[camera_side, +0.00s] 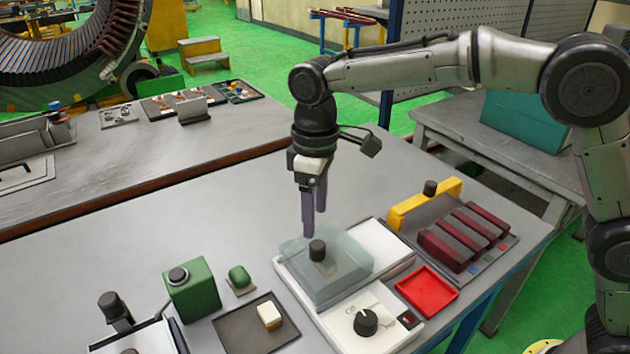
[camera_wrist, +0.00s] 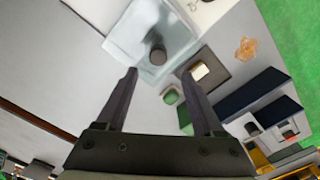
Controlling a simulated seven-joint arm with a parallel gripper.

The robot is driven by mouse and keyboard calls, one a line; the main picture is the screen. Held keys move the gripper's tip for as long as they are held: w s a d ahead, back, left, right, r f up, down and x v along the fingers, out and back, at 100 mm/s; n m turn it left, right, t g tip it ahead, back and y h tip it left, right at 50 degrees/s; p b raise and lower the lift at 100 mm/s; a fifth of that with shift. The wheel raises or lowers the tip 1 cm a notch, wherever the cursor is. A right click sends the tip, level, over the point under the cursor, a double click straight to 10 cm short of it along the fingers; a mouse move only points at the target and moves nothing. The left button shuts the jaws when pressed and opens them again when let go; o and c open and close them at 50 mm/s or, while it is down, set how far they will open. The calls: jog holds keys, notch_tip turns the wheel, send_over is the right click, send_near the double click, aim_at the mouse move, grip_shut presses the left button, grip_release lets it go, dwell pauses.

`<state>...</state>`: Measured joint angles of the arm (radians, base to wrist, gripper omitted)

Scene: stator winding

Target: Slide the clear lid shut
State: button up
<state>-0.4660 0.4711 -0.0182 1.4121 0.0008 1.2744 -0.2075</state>
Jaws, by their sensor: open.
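The clear lid (camera_side: 340,275) is a see-through box-like cover with a black knob (camera_side: 317,250) on top. It lies over the left part of a white base unit (camera_side: 385,247), and the base's right part is uncovered. In the wrist view the lid (camera_wrist: 130,38) is at the top, with its knob (camera_wrist: 158,56) just beyond the fingertips. My gripper (camera_side: 314,220) is open, pointing down, above the lid's back edge. In the wrist view its two fingers (camera_wrist: 160,74) are apart with nothing between them. Whether a finger touches the lid is unclear.
A black dial (camera_side: 365,322) sits on the base's front panel. A red tray (camera_side: 427,291) and a rack of dark red bars (camera_side: 465,238) stand to the right. A green box (camera_side: 192,290) and a dark tray with a cream block (camera_side: 268,316) are left.

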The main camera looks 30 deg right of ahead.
notch_tip(320, 180, up, 7)
jog(key=shift+f, duration=0.2)
jog(key=s+d+r+m+t, duration=0.2)
jog(key=s+d+r, duration=0.35)
jog(key=d, duration=0.25)
jog(key=s+d+r+m+t, duration=0.1)
jog(key=s+d+r+m, duration=0.1)
jog(key=s+d+r, duration=0.35)
jog(key=s+d+f+m+t, duration=0.1)
jog(key=s+d+f+m, duration=0.1)
jog(key=s+d+f, duration=0.2)
jog(key=s+d+f+m+t, duration=0.1)
jog(key=s+d+f, duration=0.3)
jog(key=s+f, duration=0.6)
jog(key=shift+s+f+m+t, duration=0.3)
jog(key=shift+s+m, duration=0.1)
jog(key=shift+s, duration=0.2)
